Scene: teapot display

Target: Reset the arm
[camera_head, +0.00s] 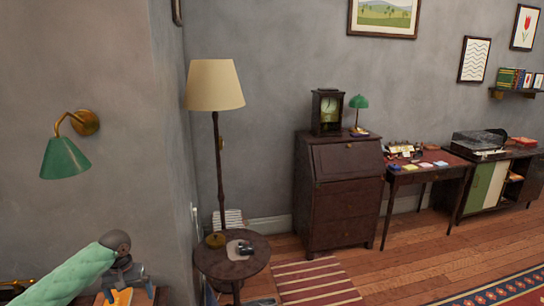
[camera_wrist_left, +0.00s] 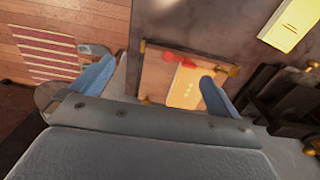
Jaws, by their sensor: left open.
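My left gripper (camera_head: 127,291) is at the bottom left of the head view, low over a small wooden surface (camera_head: 160,297). In the left wrist view my left gripper (camera_wrist_left: 155,88) has its two blue fingers wide apart, with nothing held between them. Beyond the fingers is a wooden top (camera_wrist_left: 157,77) with a yellow-orange item (camera_wrist_left: 186,88) and a small red item (camera_wrist_left: 178,57) on it. The yellow-orange item also shows in the head view (camera_head: 119,298), partly hidden. My right gripper is in neither view.
A round side table (camera_head: 232,266) and a floor lamp (camera_head: 216,150) stand right of the wall corner. A dark bureau (camera_head: 340,200) and a desk (camera_head: 430,176) stand farther back. Wooden floor (camera_head: 400,262) lies in front.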

